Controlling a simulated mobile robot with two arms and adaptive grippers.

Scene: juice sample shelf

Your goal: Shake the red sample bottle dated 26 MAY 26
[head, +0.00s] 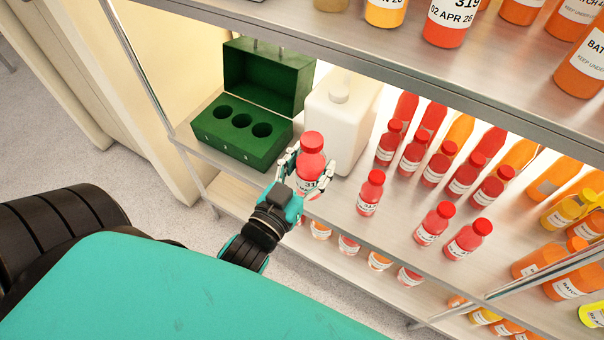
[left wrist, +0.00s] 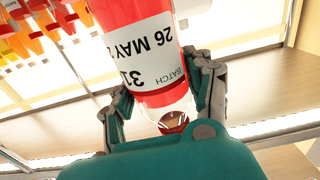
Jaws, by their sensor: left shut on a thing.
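The red sample bottle (head: 311,163) is held in my left gripper (head: 305,178), in front of the middle shelf near the white jug. In the left wrist view, the bottle (left wrist: 142,70) fills the upper middle, with its white label reading "26 MAY" and "BATCH 31", upside down in that picture. The fingers of my left gripper (left wrist: 165,95) close on it from both sides. In the head view the bottle is roughly upright with its red cap up. The rest of the label is cut off or hidden. My right gripper is not in view.
A green case (head: 248,139) with three holes stands open at the shelf's left end. A white jug (head: 338,122) stands beside it. Several red bottles stand to the right, the nearest one (head: 371,190) close to the gripper. The upper shelf (head: 400,68) overhangs the back.

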